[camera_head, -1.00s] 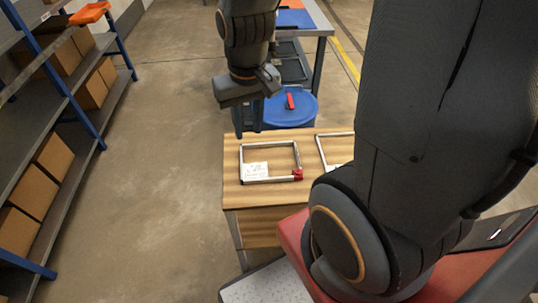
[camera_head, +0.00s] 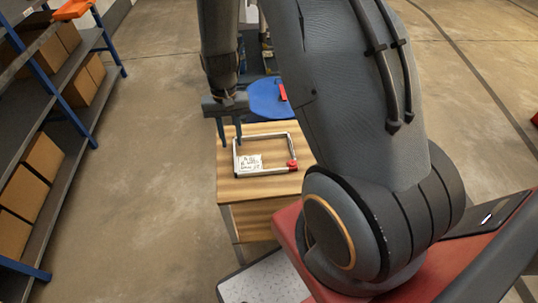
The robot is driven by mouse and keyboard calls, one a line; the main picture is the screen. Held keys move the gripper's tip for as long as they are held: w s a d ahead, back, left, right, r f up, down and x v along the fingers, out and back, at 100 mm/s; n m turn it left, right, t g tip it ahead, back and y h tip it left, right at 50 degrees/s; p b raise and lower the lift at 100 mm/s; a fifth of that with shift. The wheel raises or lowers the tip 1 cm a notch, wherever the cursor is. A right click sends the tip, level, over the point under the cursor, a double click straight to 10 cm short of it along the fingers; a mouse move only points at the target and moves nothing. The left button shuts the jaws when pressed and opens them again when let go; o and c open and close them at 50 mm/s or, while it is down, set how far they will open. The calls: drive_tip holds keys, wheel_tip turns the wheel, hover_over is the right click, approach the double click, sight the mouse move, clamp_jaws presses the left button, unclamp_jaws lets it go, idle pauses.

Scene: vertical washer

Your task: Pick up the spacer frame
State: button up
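The spacer frame (camera_head: 272,171) is a silver rectangular frame lying flat on a wooden box-like table. It has a white label with writing at its near-left corner and a red piece at its near-right corner. My gripper (camera_head: 231,142) points down at the frame's far-left corner. Its two fingers are apart, with a gap between them, and I see nothing held. One finger looks left of the frame and the other close to its left bar; I cannot tell whether they touch it.
The wooden table (camera_head: 232,188) carries the frame; my arm covers its right side. A blue round lid (camera_head: 266,99) with a red item stands behind it. A shelf rack with cardboard boxes (camera_head: 43,155) is at left. Open floor (camera_head: 150,200) lies between rack and table.

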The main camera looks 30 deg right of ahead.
sight(235, 154)
drive_tip(key=f+p, duration=0.1)
drive_tip(key=f, duration=0.1)
drive_tip(key=s+f, duration=0.1)
drive_tip(key=f, duration=0.1)
drive_tip(key=shift+p, duration=0.4)
drive_tip(key=shift+a+f, duration=0.1)
drive_tip(key=shift+f, duration=0.55)
clamp_jaws()
